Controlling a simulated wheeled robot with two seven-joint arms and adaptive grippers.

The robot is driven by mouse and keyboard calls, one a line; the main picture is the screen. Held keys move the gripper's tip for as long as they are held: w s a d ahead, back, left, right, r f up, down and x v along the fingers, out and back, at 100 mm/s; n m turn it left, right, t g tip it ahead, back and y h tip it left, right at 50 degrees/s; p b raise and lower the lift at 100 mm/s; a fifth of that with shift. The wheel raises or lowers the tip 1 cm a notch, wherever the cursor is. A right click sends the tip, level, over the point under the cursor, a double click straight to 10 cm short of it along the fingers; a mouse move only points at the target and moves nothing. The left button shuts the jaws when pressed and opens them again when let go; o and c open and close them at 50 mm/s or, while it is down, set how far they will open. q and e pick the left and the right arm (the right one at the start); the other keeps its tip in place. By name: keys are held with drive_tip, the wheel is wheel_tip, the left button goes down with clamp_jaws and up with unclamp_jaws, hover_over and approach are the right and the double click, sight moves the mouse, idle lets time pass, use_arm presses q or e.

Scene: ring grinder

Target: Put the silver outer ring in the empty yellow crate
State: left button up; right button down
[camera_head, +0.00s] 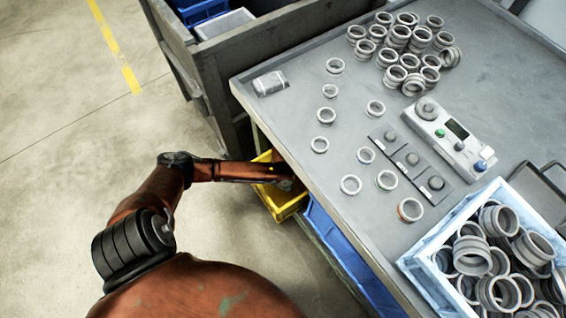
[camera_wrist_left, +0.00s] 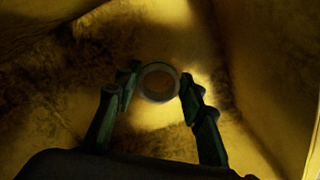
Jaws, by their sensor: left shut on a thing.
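The yellow crate (camera_head: 283,207) sits low beside the table, partly under its edge. My left arm reaches down into it, and the left gripper (camera_head: 287,184) is inside or just over the crate, mostly hidden in the head view. In the left wrist view the left gripper (camera_wrist_left: 157,88) has its two dark fingers on either side of a grey ring (camera_wrist_left: 159,69), shut on it. The yellow crate walls (camera_wrist_left: 270,75) surround them. Whether the ring touches the crate floor I cannot tell. My right gripper is not in view.
The grey table (camera_head: 300,105) carries several loose rings, a ring pile (camera_head: 405,50) and a control panel (camera_head: 455,138). A light-blue crate of rings (camera_head: 425,270) stands at the front right. A blue bin (camera_head: 345,255) is below the edge. A dark cart (camera_head: 220,75) stands behind.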

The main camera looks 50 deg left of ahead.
use_arm(q)
drive_tip(key=shift+f, duration=0.5)
drive_tip(key=o, duration=1.4)
drive_tip(key=shift+c, duration=0.2)
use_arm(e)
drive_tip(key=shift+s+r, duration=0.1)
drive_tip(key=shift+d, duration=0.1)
use_arm(q)
drive_tip(key=shift+r, duration=0.55)
wheel_tip(320, 180, up, 8)
drive_tip(key=p, duration=0.4)
drive_tip(key=shift+f+p, duration=0.2)
drive_tip(key=shift+p, duration=0.2)
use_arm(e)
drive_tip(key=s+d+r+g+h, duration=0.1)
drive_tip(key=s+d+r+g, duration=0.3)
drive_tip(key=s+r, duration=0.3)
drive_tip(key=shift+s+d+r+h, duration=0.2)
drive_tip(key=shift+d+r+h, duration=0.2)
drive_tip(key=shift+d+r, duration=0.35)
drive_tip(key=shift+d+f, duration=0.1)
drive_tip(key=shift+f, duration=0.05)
